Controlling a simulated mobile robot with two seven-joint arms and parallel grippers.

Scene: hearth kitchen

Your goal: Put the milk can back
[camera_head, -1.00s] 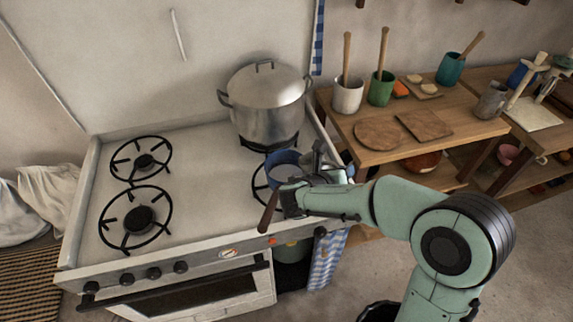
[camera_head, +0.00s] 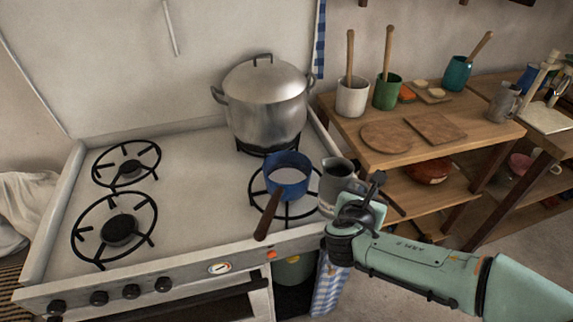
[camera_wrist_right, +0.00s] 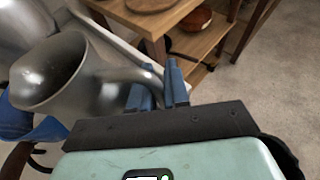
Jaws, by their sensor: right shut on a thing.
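The milk can, a grey metal jug (camera_head: 337,178), is held upright or nearly so just right of the blue saucepan (camera_head: 288,188), by the stove's front right corner. My right gripper (camera_head: 362,196) is shut on the can's handle. In the right wrist view the can (camera_wrist_right: 62,85) shows its open mouth, and its handle runs between the blue fingers (camera_wrist_right: 158,88). Whether its base touches the stove is unclear. The saucepan stands on the front right burner with pale liquid inside, its brown handle pointing to the front. My left gripper is out of view.
A large lidded pot (camera_head: 265,105) stands on the back right burner. The left burners are bare. The wooden side table (camera_head: 455,150) holds cups, two flat boards (camera_head: 435,127) and a grey pitcher (camera_head: 504,103), with some clear room at its front.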

